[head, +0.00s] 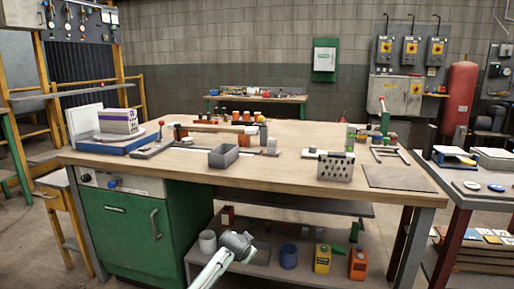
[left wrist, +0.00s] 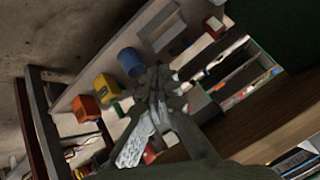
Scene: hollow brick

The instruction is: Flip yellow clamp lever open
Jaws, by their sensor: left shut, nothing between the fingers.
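I cannot make out a yellow clamp lever in either view. On the workbench (head: 290,166), a small red-knobbed lever (head: 161,124) stands on a grey base at the left. A green device with a red top (head: 385,118) stands at the right. My left gripper (head: 243,242) is shut and empty. It is in front of the bench, below the top's front edge and before the lower shelf. In the left wrist view, the left gripper (left wrist: 158,78) shows dark fingers together, with the shelf items behind. My right gripper is in neither view.
The lower shelf holds a blue cup (head: 288,256), a yellow container (head: 322,259) and an orange one (head: 357,263). A green cabinet (head: 127,226) is at left.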

